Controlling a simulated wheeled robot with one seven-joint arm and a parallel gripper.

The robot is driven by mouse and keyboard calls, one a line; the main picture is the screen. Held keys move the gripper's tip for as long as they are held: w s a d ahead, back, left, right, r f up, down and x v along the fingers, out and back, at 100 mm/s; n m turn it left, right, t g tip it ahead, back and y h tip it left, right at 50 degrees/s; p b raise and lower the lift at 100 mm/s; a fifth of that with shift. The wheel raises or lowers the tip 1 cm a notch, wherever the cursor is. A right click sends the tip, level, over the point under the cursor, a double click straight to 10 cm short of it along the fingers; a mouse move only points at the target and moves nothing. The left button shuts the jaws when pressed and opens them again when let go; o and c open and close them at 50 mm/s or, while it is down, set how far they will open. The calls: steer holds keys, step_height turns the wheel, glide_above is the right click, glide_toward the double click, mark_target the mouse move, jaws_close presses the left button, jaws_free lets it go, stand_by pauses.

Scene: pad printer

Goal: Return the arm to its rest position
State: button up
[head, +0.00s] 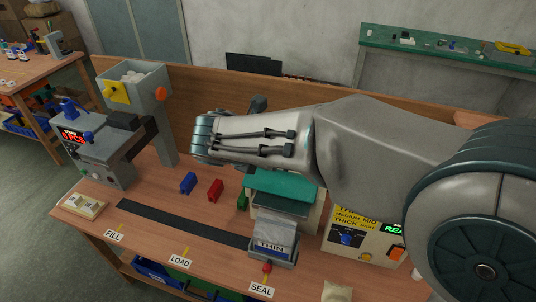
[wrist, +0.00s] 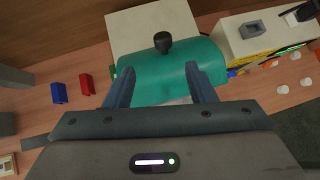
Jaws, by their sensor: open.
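My arm stretches across the head view from the right, above the bench. My gripper (wrist: 159,70) shows in the wrist view with its two fingers apart and nothing between them. Beyond the fingers is the teal rounded cover (wrist: 150,88) of the sealing machine, with a black knob (wrist: 162,42) on top. I cannot tell the gap between fingertips and cover. In the head view my arm partly hides the teal cover (head: 285,188), and the fingers cannot be made out there.
Blue (head: 188,183) and red (head: 215,190) blocks stand behind the dark strip (head: 180,222); a green one (head: 242,201) is beside the machine. A bag marked THIN (head: 272,240) stands in front. A grey hopper (head: 134,85) is at left, a control box (head: 365,238) at right.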

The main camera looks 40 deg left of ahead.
steer(key=w+d+r+m+g+h, duration=0.1)
steer(key=w+d+m+g+h, duration=0.15)
steer(key=d+m, duration=0.95)
steer(key=w+d+r+m+g+h, duration=0.1)
steer(key=w+d+m, duration=0.4)
steer(key=d, duration=1.3)
steer(key=s+d+f+m+g+y, duration=0.1)
steer(key=s+d+m, duration=0.5)
steer(key=d+m, duration=0.2)
steer(key=s+d+f+m+g+y, duration=0.1)
steer(key=s+d+m, duration=0.4)
steer(key=d+m, duration=0.4)
steer(key=m, duration=0.3)
steer(key=shift+s+f+m+y, duration=0.35)
steer(key=shift+s+m, duration=0.05)
steer(key=c, duration=0.3)
steer(key=shift+a, duration=0.15)
